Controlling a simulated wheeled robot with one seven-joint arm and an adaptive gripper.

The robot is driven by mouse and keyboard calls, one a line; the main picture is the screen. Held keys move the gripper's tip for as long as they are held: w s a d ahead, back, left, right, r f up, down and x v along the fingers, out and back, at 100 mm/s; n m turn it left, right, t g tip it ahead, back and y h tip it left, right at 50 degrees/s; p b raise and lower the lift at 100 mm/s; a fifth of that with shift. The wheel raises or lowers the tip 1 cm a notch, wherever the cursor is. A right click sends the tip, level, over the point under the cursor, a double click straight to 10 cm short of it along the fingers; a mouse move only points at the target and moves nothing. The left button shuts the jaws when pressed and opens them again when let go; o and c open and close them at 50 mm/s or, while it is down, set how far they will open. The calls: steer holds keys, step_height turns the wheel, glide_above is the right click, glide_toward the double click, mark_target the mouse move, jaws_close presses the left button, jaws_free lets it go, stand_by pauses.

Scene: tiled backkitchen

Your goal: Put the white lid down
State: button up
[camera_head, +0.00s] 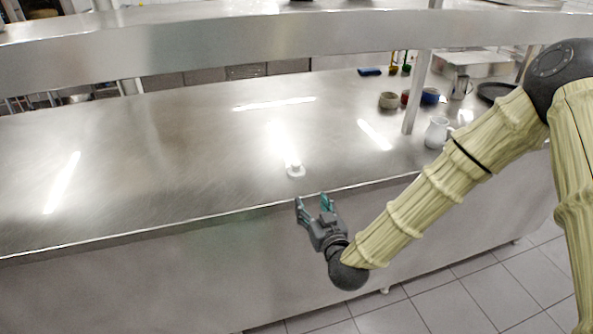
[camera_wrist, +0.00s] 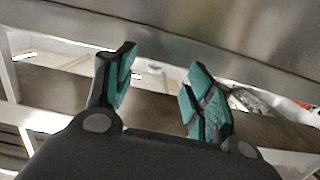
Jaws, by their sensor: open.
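The white lid (camera_head: 295,170) is a small round piece with a knob. It rests on the steel counter (camera_head: 180,150) near its front edge. My gripper (camera_head: 314,203) is open and empty, just in front of the counter edge and apart from the lid. In the wrist view my gripper (camera_wrist: 158,88) shows its two teal-padded fingers spread with nothing between them. A small pale spot beyond the fingers in that view may be the lid, but it is too small to be sure.
A white jug (camera_head: 437,133) stands to the right, near a shelf post (camera_head: 416,92). Bowls, including a beige one (camera_head: 389,100) and a blue one (camera_head: 430,96), stand farther back. A steel shelf (camera_head: 250,45) spans above.

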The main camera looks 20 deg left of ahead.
steer(key=t, duration=0.1)
glide_toward(298, 165)
steer(key=w+a, duration=0.1)
steer(key=w+a+p, duration=0.1)
steer(key=shift+w+a+y, duration=0.2)
steer(key=shift+w+y, duration=0.15)
steer(key=shift+y, duration=0.05)
steer(key=shift+d+f+p+x, duration=0.15)
steer(key=shift+p+x, duration=0.35)
steer(key=shift+x, duration=1.1)
steer(key=shift+d+f+p+x, duration=0.15)
steer(key=shift+p+x, duration=0.3)
steer(key=shift+x, duration=1.1)
steer(key=shift+w, duration=0.2)
steer(key=c, duration=0.8)
steer(key=shift+c, duration=0.5)
steer(key=shift+r, duration=0.15)
